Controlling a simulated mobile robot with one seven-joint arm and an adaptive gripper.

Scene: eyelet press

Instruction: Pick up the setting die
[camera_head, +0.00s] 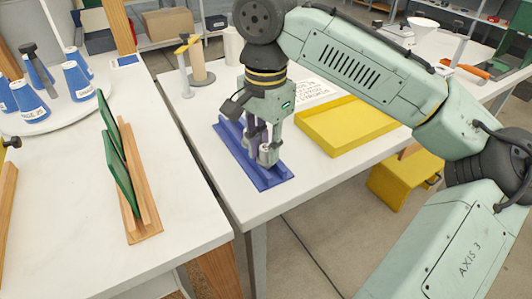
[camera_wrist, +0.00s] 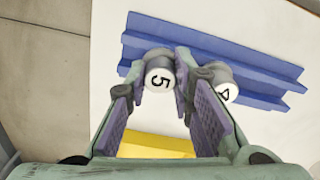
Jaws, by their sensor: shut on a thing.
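A grey cylindrical die with a white end marked 5 (camera_wrist: 160,74) sits between the fingertips of my gripper (camera_wrist: 163,66) in the wrist view. The gripper is shut on it, with a purple-padded finger on each side. A second such die, marked 4 (camera_wrist: 224,92), stands just outside the right finger. Both are at a long blue ridged rack (camera_wrist: 255,72). In the head view my gripper (camera_head: 258,138) points down over the blue rack (camera_head: 272,180), largely hiding the dies. I cannot tell whether the held die is clear of the rack.
A yellow tray (camera_head: 345,128) lies right of the rack on the white table (camera_head: 225,185). Across a narrow gap, the left table holds a wooden rack (camera_head: 145,222) with green panels and several blue cones (camera_head: 76,80).

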